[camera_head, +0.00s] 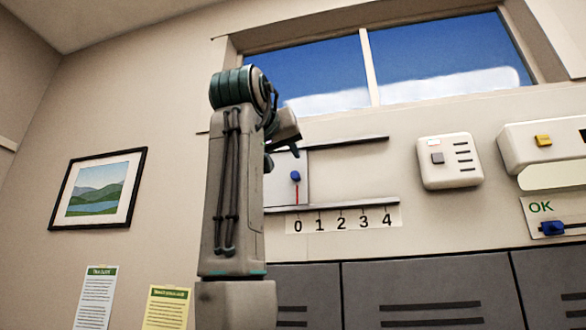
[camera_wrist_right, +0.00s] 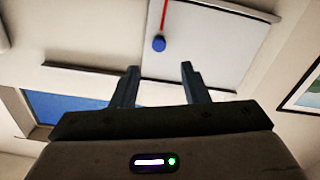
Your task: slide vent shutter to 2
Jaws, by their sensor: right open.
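The vent shutter (camera_head: 283,186) is a pale panel between two dark rails on the wall. Its blue knob (camera_head: 295,176) has a red pointer line below it, at the 0 mark of the number scale (camera_head: 343,219), which reads 0 to 4. My right gripper (camera_head: 284,140) is above and left of the knob, and my arm hides the shutter's left part. In the right wrist view, which is upside down, the open, empty fingers (camera_wrist_right: 160,70) point towards the shutter (camera_wrist_right: 215,45), with the knob (camera_wrist_right: 159,43) just beyond the gap between them. My left gripper is out of view.
The upper rail (camera_head: 345,140) and lower rail (camera_head: 340,205) run right past the shutter, with clear space between them. A white switch box (camera_head: 450,161) is further right. Grey lockers (camera_head: 430,295) stand below, a window (camera_head: 440,60) is above, and a framed picture (camera_head: 98,187) hangs left.

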